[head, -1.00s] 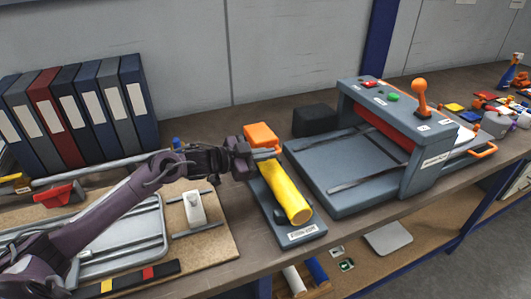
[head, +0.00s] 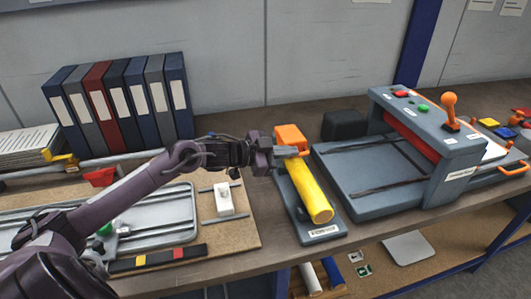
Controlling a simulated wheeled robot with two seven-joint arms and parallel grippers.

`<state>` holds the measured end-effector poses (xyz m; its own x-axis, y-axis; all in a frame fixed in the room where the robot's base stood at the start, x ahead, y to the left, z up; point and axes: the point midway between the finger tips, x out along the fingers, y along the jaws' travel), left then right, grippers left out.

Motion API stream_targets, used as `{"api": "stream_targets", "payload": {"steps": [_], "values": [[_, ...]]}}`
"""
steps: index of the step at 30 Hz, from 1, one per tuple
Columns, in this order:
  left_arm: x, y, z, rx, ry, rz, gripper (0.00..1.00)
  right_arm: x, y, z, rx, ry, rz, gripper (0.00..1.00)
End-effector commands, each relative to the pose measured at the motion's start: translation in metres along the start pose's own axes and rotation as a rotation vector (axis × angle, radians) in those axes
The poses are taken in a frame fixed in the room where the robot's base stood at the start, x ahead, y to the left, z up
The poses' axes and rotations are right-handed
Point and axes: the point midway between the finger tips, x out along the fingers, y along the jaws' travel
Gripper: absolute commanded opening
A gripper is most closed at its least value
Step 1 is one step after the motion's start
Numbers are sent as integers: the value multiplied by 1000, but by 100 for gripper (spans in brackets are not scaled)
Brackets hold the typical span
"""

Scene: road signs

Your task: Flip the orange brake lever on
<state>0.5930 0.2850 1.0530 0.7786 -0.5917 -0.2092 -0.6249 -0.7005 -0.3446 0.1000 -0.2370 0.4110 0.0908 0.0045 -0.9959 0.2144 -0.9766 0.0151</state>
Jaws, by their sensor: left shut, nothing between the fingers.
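A grey base plate (head: 321,235) on the bench carries a long yellow cylinder (head: 312,192) and an orange block (head: 290,136) at its far end. My left gripper (head: 289,152) is shut and empty, its fingers at the near side of the orange block, above the yellow cylinder's far end. I cannot tell whether they touch. An orange lever with a round knob (head: 449,100) stands upright on the grey press-like machine (head: 452,153) to the right, apart from the gripper. I cannot tell which orange part is the brake lever. My right gripper is not in view.
Binders (head: 130,95) stand at the back left. A metal tray (head: 160,222) and a white switch-like piece (head: 224,199) lie on a board at left. A black box (head: 344,125) sits behind the yellow cylinder. Small coloured parts lie at far right.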

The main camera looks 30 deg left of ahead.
Motion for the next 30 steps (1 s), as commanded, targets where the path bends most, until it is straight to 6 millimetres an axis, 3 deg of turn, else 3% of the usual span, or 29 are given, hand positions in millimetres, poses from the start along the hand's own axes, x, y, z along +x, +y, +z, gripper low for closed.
{"api": "stream_targets", "payload": {"steps": [6,15,30], "values": [[-31,2,3,-1,-2,-1,0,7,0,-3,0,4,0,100],[-59,2,0,0,2,-2,0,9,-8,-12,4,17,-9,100],[-68,2,-1,2,4,-3,0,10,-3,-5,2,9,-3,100]]}}
